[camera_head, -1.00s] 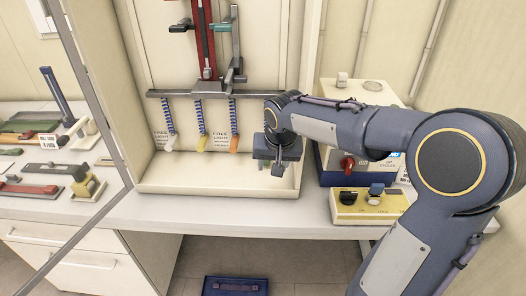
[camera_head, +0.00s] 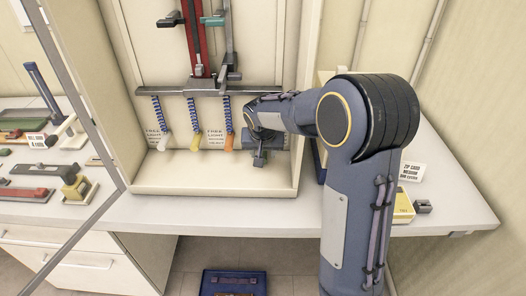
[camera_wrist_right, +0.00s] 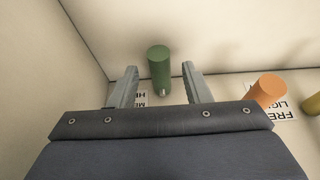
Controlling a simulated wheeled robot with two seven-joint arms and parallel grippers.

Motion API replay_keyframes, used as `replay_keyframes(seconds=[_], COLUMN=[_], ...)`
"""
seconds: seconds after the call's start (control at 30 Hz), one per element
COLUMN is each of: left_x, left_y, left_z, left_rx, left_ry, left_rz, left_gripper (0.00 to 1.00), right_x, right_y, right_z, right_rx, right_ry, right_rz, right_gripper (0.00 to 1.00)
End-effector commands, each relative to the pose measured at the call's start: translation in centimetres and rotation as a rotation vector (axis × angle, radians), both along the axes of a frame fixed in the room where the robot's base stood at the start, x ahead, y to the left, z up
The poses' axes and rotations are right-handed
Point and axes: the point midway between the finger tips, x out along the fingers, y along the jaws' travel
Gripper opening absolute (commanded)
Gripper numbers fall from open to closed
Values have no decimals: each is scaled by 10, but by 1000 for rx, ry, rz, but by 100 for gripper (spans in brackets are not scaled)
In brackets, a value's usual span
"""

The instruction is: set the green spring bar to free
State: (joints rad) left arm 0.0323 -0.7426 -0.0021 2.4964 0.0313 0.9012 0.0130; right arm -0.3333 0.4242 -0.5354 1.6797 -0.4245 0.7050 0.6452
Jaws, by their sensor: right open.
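The green spring bar shows in the right wrist view as a green cylinder (camera_wrist_right: 159,68), beyond the fingertips and between the lines of the two fingers. My right gripper (camera_wrist_right: 160,80) is open, one finger to each side of it, with no visible hold on it. In the head view my right gripper (camera_head: 262,152) is inside the pale cabinet, right of the orange bar (camera_head: 229,142), and hides the green bar. Printed labels stand behind the bars; the one by the green bar is partly covered by a finger. My left gripper is not in view.
Yellow (camera_head: 194,142) and white (camera_head: 163,142) bars hang on blue springs left of the orange one. The cabinet's side wall (camera_head: 305,110) is close right of my gripper. A yellow box (camera_head: 402,208) shows partly behind my arm.

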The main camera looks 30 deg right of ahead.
Motion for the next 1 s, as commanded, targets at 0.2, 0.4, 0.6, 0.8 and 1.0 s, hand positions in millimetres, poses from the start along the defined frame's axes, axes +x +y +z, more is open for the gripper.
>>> replay_keyframes(seconds=[0.2,0.4,0.6,0.8,1.0], left_x=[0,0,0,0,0], left_y=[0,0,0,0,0], left_z=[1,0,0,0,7], left_rx=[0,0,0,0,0], left_ry=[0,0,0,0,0], left_rz=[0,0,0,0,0], left_gripper=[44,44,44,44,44], right_x=[2,2,2,2,2], right_y=[-1,-1,-1,-1,-1], right_z=[-6,-6,-6,-6,6], right_rx=[1,0,0,0,1], right_ry=[0,0,0,-1,-3], right_rz=[0,1,1,1,1], right_gripper=[44,36,10,0,0])
